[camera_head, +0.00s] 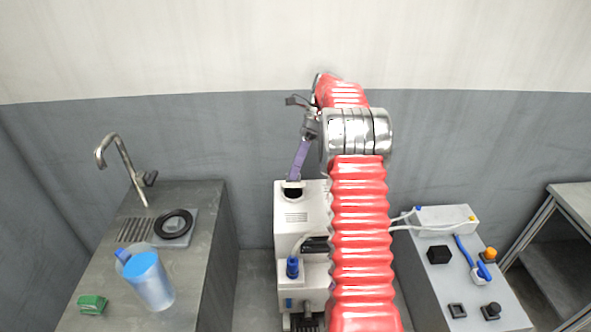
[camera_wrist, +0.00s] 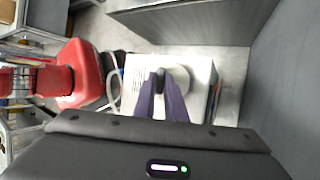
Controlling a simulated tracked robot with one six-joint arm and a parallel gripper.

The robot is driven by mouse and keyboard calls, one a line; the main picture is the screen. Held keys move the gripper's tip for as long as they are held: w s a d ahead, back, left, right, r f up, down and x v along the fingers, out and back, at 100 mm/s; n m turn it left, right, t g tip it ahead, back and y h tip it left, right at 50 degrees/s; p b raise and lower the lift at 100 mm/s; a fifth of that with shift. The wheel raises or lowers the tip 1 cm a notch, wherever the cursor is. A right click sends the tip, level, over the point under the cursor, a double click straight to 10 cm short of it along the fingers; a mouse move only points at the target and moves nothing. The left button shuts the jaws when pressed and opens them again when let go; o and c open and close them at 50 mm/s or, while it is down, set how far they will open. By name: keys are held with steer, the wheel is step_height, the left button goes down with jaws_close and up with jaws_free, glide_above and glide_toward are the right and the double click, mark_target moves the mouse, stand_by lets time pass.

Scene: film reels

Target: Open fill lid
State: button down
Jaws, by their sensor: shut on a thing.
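The white machine (camera_head: 303,215) stands in the middle, partly hidden behind my red arm. A dark round spot (camera_head: 292,192) is on its top; I cannot tell whether it is the lid or an opening. My gripper (camera_head: 295,178) points down at this spot with its purple fingers. In the wrist view, my gripper (camera_wrist: 161,76) is shut on a small dark piece (camera_wrist: 160,84), taken as the fill lid's knob. A pale round part (camera_wrist: 181,78) lies beside the fingertips on the machine top (camera_wrist: 200,72). The fingers hide part of the piece.
On the left, a sink counter (camera_head: 207,222) holds a tap (camera_head: 122,165), a black ring (camera_head: 174,224), a blue-filled jug (camera_head: 151,283) and a green sponge (camera_head: 92,304). On the right, a grey bench (camera_head: 428,286) carries a white box (camera_head: 447,217), blue tools and knobs.

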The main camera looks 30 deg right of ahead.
mark_target(295, 185)
steer(key=shift+w, duration=0.1)
steer(key=c, duration=1.8)
jaws_free()
steer(key=shift+s+a, duration=0.1)
steer(key=shift+s, duration=0.1)
steer(key=shift+s+a+f+n+t+h, duration=0.2)
steer(key=shift+s+t+h, duration=0.15)
steer(key=shift+t, duration=0.2)
steer(key=shift+s+a+f+n+t+h, duration=0.1)
steer(key=shift+s+a+f+t+h, duration=0.1)
steer(key=shift+s+t+h, duration=0.25)
steer(key=shift+s+a+f+n+t+h, duration=0.2)
steer(key=shift+s+f+t+h, duration=0.2)
steer(key=shift+t, duration=0.3)
steer(key=shift+s+a+f+n+t+h, duration=0.1)
steer(key=shift+s+a+f+t+h, duration=0.25)
steer(key=shift+t, duration=0.35)
steer(key=a+v, duration=0.1)
steer(key=v, duration=1.4)
steer(key=shift+r+m+g+y, duration=0.3)
steer(key=shift+m+g+y, duration=0.05)
steer(key=shift+m+g, duration=0.05)
